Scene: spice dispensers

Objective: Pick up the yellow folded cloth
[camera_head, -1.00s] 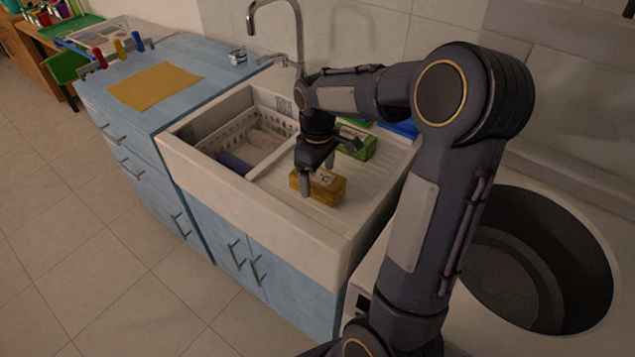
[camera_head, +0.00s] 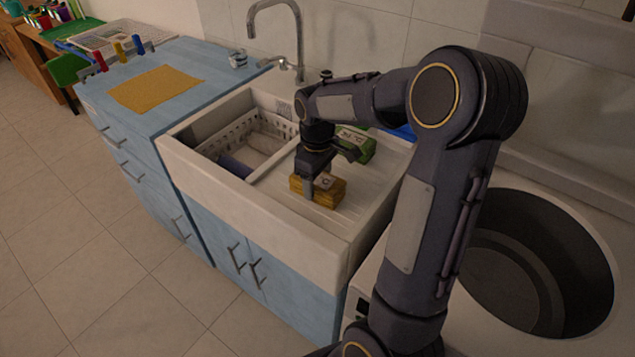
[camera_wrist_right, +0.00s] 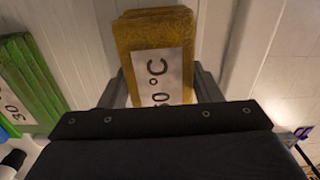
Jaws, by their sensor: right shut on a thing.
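The yellow folded cloth (camera_head: 326,193) lies on the ribbed drainboard of the white sink. It carries a white label, and the wrist view shows the yellow cloth (camera_wrist_right: 150,32) with "°C" readable on that label. My right gripper (camera_head: 308,188) reaches down from above and is shut on the yellow cloth. In the wrist view the fingers of my right gripper (camera_wrist_right: 160,88) stand on both sides of it. I cannot tell whether the cloth has left the drainboard. My left gripper is not in view.
A green folded cloth (camera_head: 362,145) lies just behind, and also shows in the wrist view (camera_wrist_right: 33,85). A blue item (camera_head: 403,132) is behind it. A white basket (camera_head: 238,135) sits in the basin at left. The faucet (camera_head: 298,40) rises behind. A flat yellow cloth (camera_head: 155,88) lies on the blue counter.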

